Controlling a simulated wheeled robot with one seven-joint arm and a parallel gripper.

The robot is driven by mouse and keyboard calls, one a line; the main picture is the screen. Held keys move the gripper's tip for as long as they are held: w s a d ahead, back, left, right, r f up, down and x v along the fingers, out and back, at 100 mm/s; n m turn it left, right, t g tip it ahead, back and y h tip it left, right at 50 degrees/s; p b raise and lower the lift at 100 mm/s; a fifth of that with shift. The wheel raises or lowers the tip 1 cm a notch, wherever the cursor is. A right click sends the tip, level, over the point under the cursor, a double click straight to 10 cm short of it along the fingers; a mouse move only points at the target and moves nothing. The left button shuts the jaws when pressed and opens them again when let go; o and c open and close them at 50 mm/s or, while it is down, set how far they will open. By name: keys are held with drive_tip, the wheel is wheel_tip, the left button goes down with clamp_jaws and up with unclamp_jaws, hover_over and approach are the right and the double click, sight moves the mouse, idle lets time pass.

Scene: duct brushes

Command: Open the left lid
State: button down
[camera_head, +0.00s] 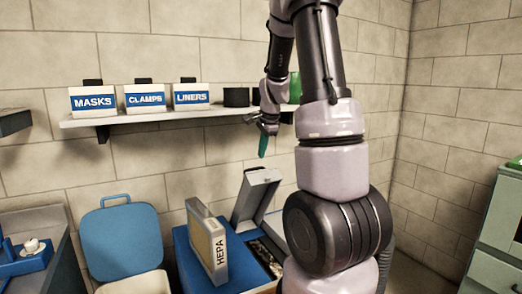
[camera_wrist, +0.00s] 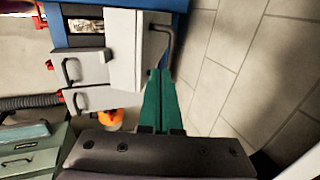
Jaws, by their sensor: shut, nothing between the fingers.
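A blue unit (camera_head: 190,262) stands at the bottom middle of the head view. A grey lid (camera_head: 257,192) with a dark handle stands raised and tilted at its back, beside an open compartment (camera_head: 262,252). It is the leftmost grey lid I see there, and I take it as the left lid. My gripper (camera_head: 263,147) has green fingers, closed together and empty, above this lid and apart from it. In the wrist view the fingers (camera_wrist: 160,98) point toward a pale panel with a dark bent handle (camera_wrist: 167,38). Another grey lid (camera_wrist: 88,67) with a handle lies left of them. My arm hides the unit's right side in the head view.
A HEPA filter box (camera_head: 207,245) stands upright on the unit. A bin with a raised blue lid (camera_head: 122,238) is at left. A wall shelf (camera_head: 170,117) holds MASKS, CLAMPS and LINERS boxes beside my arm. A green cabinet (camera_head: 497,235) stands at right.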

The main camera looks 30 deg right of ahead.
drive_tip(key=x, duration=0.6)
drive_tip(key=shift+w+f, duration=0.1)
drive_tip(key=shift+f, duration=0.3)
drive_tip(key=w+r, duration=0.2)
drive_tip(key=w, duration=1.1)
drive_tip(key=shift+w+a, duration=0.25)
drive_tip(key=shift+w, duration=0.05)
